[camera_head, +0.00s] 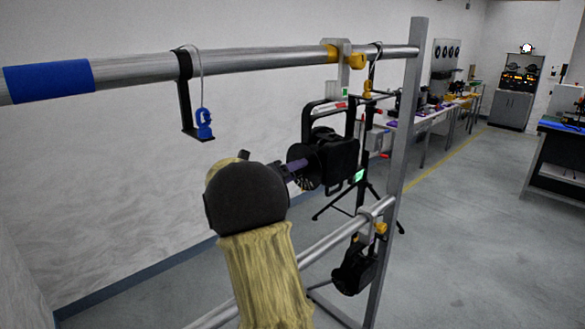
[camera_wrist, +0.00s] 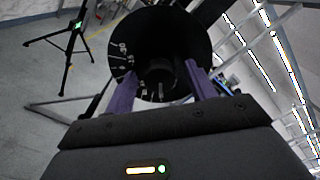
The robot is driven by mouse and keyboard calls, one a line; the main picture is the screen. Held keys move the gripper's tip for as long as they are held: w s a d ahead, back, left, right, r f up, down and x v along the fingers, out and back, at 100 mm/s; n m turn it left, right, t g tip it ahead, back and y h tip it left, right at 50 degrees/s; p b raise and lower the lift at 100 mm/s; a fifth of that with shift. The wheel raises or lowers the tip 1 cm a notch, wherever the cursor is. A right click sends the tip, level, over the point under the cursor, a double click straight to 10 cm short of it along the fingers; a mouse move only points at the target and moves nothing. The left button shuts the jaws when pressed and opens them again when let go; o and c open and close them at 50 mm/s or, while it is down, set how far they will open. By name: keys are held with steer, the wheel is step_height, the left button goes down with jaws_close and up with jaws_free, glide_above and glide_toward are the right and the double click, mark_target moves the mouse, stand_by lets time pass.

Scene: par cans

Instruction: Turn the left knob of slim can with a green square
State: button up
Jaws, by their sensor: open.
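A black can (camera_head: 340,155) with a black yoke hangs under the upper rail in the head view. A round dark disc with white marks (camera_head: 304,168) faces left from it, towards my gripper (camera_head: 293,168). A small green square (camera_head: 345,92) shows by the clamp above. In the wrist view, the dark dial (camera_wrist: 190,30) fills the top middle, with a dark knob (camera_wrist: 160,72) at its centre. My gripper (camera_wrist: 159,82) is open, its purple fingers on either side of the knob. I cannot tell whether they touch it. My arm hides part of the disc's left side in the head view.
The upper rail (camera_head: 260,62) carries a hanger with a blue clip (camera_head: 204,125). A smaller black lamp (camera_head: 352,268) hangs on the lower rail. A tripod (camera_head: 361,203) with a green patch stands behind the can. An upright post (camera_head: 401,140) is close on the right.

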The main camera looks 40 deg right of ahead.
steer(key=c, duration=1)
steer(key=shift+n, duration=0.3)
steer(key=shift+n+p, duration=1.15)
steer(key=shift+n, duration=6.65)
